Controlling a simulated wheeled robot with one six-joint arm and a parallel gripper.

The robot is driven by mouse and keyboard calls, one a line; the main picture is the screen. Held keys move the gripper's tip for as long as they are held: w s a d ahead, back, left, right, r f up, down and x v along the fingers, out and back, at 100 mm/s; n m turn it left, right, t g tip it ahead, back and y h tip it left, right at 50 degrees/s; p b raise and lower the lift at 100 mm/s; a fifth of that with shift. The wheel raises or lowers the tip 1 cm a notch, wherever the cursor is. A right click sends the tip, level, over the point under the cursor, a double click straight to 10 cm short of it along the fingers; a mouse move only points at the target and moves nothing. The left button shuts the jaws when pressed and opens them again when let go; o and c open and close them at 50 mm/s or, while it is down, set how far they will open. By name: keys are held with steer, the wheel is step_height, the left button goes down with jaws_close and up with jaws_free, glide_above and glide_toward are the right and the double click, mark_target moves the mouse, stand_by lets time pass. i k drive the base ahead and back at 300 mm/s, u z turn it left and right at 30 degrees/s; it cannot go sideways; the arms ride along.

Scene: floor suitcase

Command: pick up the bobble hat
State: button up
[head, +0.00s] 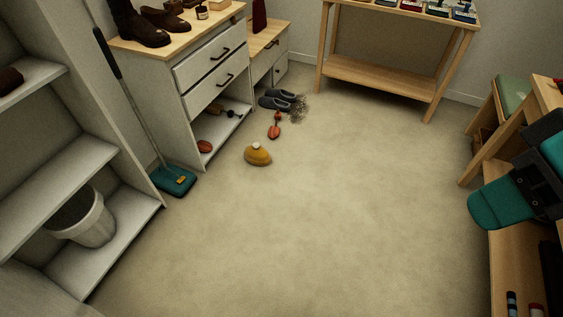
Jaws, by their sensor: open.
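The bobble hat (259,156) is mustard yellow with a pale pompom on top. It lies on the open carpet left of centre, in front of the low white cabinet, with nothing touching it. A teal and black part of my arm shows at the right edge, well away from the hat. No gripper fingertips can be made out.
A red brush-like object (275,127) and dark slippers (282,100) lie behind the hat. A teal long-handled dustpan (173,181) stands by the white cabinet (206,97). Shelves with a bucket (88,222) are left, a wooden table (385,78) behind. Centre carpet is clear.

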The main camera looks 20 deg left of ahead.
mark_target(255, 154)
steer(key=u, duration=0.05)
steer(key=i, duration=2)
steer(key=u, duration=1.5)
steer(key=i, duration=0.9)
steer(key=u, duration=1.05)
